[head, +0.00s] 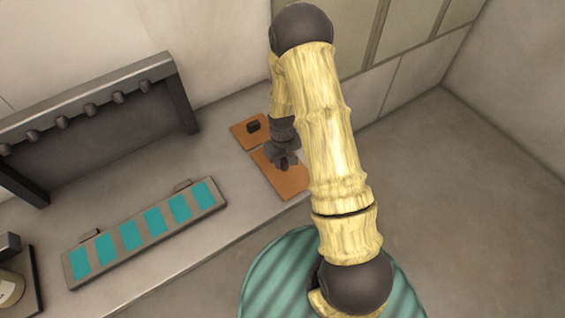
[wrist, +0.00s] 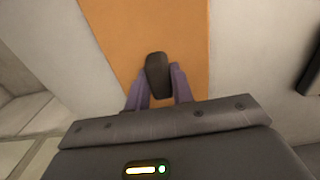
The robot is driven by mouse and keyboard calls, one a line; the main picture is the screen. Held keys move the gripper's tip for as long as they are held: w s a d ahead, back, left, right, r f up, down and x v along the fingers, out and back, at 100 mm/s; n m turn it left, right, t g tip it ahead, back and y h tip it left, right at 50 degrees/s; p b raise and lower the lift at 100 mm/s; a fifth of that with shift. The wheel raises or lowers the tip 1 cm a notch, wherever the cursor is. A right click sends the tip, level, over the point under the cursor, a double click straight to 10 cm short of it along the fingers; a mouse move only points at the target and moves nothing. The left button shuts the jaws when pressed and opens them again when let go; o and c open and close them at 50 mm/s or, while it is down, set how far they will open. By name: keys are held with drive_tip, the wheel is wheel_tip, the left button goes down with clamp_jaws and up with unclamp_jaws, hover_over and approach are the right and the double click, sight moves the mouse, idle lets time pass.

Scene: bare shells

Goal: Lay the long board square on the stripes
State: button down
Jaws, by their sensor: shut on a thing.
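An orange-brown board (head: 290,184) lies under my gripper on the right part of the counter. It also fills the top middle of the wrist view (wrist: 150,25). My gripper (head: 285,162) is shut on the board's dark knob (wrist: 157,75), with a finger on each side of it. Whether the board touches the counter or hangs just above it, I cannot tell. The stripes (head: 154,220) are several teal patches on a long grey plate (head: 143,235), left of my gripper. The plate has two small raised blocks along its far edge.
A smaller orange-brown board (head: 240,134) with a dark knob (head: 253,127) lies just behind the held one. A dark rack with pegs (head: 90,108) stands at the back left. A dark tray with a jar (head: 12,288) is at the lower left. Bare counter lies between plate and boards.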

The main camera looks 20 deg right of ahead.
sight(282, 160)
wheel_tip(282, 160, up, 10)
drive_tip(key=shift+b, duration=1.2)
drive_tip(key=shift+f, duration=0.15)
